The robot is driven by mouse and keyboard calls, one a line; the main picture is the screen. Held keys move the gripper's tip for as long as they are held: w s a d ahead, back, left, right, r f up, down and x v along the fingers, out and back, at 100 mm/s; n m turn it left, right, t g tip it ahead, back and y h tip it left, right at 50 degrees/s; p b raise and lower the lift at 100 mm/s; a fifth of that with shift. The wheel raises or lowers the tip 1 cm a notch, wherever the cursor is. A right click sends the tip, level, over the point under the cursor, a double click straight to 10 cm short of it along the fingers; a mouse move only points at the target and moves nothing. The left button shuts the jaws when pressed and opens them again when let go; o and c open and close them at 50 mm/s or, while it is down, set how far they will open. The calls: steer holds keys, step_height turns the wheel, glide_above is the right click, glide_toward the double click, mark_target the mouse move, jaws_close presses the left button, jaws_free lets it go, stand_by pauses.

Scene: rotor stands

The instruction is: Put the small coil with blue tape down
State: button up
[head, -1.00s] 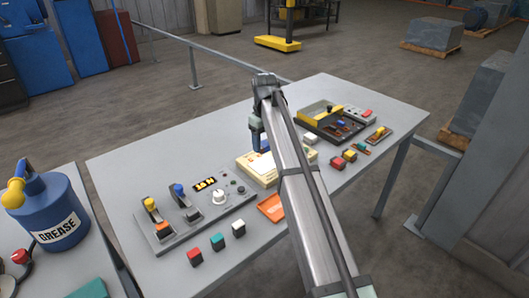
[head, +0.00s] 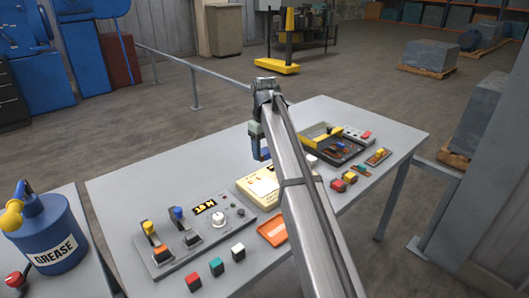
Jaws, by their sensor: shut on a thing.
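My gripper (head: 261,157) hangs at the end of my arm, pointing down above the back of a cream box (head: 259,189) on the grey table. It is shut, with a dark blue shape between and around its fingers. This fits the small coil with blue tape, but the view is too small to separate coil from fingers. A gap shows between the fingertips and the box top. My arm link hides the right part of the box.
A control panel (head: 185,247) with levers and a knob lies left of the box. An orange tray (head: 271,233), several coloured blocks and a black tray with a yellow edge (head: 318,131) lie nearby. A blue grease can (head: 52,235) stands at left. The table's back left is bare.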

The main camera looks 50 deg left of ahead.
stand_by(0.3)
steer(key=shift+w+d, duration=0.15)
steer(key=shift+w, duration=0.1)
steer(key=w+d+f, duration=0.2)
steer(key=d+f, duration=0.1)
steer(key=d, duration=0.5)
steer(key=w+d+f, duration=0.2)
steer(key=d+f, duration=0.1)
steer(key=d, duration=0.4)
steer(key=shift+s+d+f, duration=0.1)
steer(key=shift+s+f, duration=0.05)
steer(key=shift+f, duration=2.25)
steer(key=shift+s+d+f, duration=0.1)
steer(key=shift+f, duration=2.25)
steer(key=shift+f, duration=0.1)
steer(key=o, duration=0.9)
